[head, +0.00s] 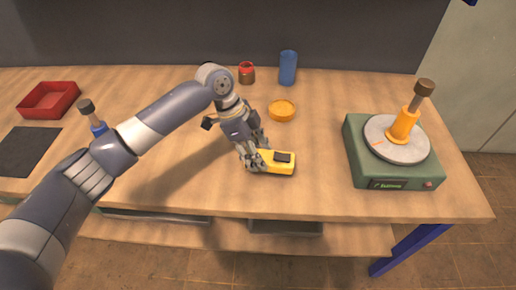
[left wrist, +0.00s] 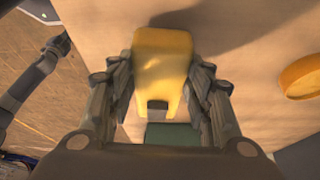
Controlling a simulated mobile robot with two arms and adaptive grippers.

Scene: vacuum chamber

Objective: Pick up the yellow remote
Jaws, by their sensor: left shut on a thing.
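The yellow remote (head: 277,168) has a dark patch on its top and is near the middle of the table, towards the front. My left gripper (head: 256,164) is at the remote's left end, with its fingers shut on it. In the left wrist view the yellow remote (left wrist: 162,60) sits between the two fingers of my left gripper (left wrist: 162,85). I cannot tell whether the remote touches the table.
A green device (head: 365,168) with a round plate and an orange-handled tool (head: 404,125) stands at right. A yellow dish (head: 282,110), a red jar (head: 246,73) and a blue cup (head: 288,68) are behind. A red tray (head: 50,98) and dark mat (head: 28,150) lie left.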

